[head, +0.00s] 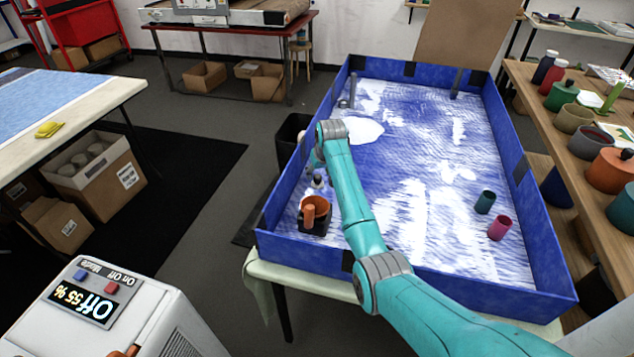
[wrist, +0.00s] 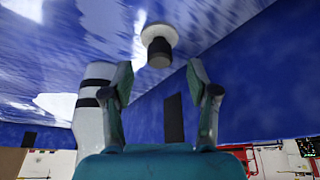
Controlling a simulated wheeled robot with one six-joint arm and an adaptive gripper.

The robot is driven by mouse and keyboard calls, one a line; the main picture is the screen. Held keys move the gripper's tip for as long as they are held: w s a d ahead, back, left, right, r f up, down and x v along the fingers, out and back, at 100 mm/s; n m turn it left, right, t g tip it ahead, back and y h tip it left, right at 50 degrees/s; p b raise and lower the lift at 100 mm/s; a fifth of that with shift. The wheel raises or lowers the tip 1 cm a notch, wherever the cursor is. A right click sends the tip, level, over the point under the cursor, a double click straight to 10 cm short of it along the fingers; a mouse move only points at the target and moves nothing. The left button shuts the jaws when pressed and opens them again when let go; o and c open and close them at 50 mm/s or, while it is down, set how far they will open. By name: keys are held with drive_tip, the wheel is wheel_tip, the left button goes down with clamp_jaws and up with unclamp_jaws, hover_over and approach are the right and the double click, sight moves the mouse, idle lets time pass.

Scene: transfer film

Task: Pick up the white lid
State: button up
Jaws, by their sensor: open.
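The white lid (wrist: 172,31) shows in the wrist view as a pale disc with a dark grey knob, just beyond my fingertips. In the head view the lid (head: 317,188) is small, near the left wall of the blue tray (head: 400,268). My gripper (wrist: 160,75) is open, with its two fingers apart and nothing between them. The knob lies roughly in line with the gap, apart from the fingers. In the head view my gripper (head: 316,160) is over the tray's left side, partly hidden by my arm.
A white cylinder with black bands (wrist: 90,110) is close to the left finger in the wrist view. A dark pot (head: 320,227) with an orange piece stands nearer in the tray. Green (head: 485,202) and pink (head: 499,228) cups stand at the right. The tray's middle is mostly clear.

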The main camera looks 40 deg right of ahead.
sight(318, 177)
drive_tip(key=shift+x, duration=2.1)
drive_tip(key=shift+s, duration=0.1)
drive_tip(key=c, duration=1)
